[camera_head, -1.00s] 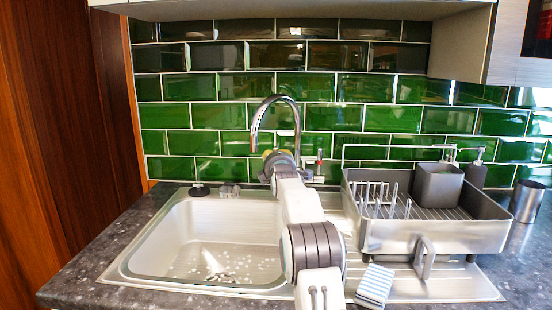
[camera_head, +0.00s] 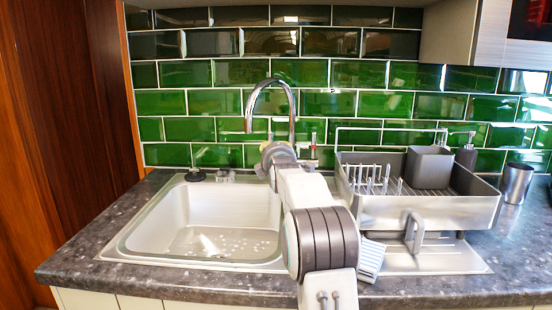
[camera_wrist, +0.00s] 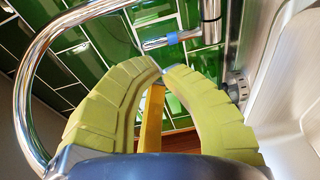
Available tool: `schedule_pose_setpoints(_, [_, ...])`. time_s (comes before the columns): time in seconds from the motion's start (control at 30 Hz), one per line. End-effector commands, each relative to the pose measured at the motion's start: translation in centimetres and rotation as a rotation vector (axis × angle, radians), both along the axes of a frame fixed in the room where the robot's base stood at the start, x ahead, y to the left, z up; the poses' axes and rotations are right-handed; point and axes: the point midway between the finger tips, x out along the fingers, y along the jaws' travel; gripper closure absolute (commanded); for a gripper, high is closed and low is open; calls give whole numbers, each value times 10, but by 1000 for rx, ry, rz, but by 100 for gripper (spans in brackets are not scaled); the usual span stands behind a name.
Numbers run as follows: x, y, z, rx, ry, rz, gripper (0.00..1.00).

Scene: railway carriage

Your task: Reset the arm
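My arm (camera_head: 318,225) reaches forward over the counter, between the sink and the dish rack. My gripper is at its far end, beside the chrome tap (camera_head: 291,110). In the wrist view my gripper (camera_wrist: 162,71) has yellow-green ribbed fingers that curve together, with their tips meeting or nearly so. I see nothing held at the tips. A yellow-orange strip shows between the fingers; I cannot tell what it belongs to. The tap's curved pipe (camera_wrist: 25,85) runs along the left of the fingers, and I cannot tell how close it is.
The sink (camera_head: 205,225) lies left of my arm. A dish rack (camera_head: 440,208) with a grey caddy (camera_head: 428,166) stands to the right. A striped sponge (camera_head: 371,258) lies near my arm. A metal cup (camera_head: 516,183) stands far right. Green tiles (camera_head: 300,75) close off the back.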

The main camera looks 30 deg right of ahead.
Motion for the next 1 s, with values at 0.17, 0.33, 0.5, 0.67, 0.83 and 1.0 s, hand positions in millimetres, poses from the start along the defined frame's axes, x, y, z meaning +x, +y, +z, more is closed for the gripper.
schedule_pose_setpoints(0.17, [-20,10,0,0,-1,-1,100])
schedule_pose_setpoints(0.33, [-34,16,0,0,0,-1,100])
schedule_pose_setpoints(0.5, [-43,20,1,0,-1,-1,100])
schedule_pose_setpoints(0.67, [-46,22,0,0,0,-1,100])
schedule_pose_setpoints(0.83, [-49,29,4,27,6,6,100])
schedule_pose_setpoints(1.0, [-67,71,17,215,52,38,100])
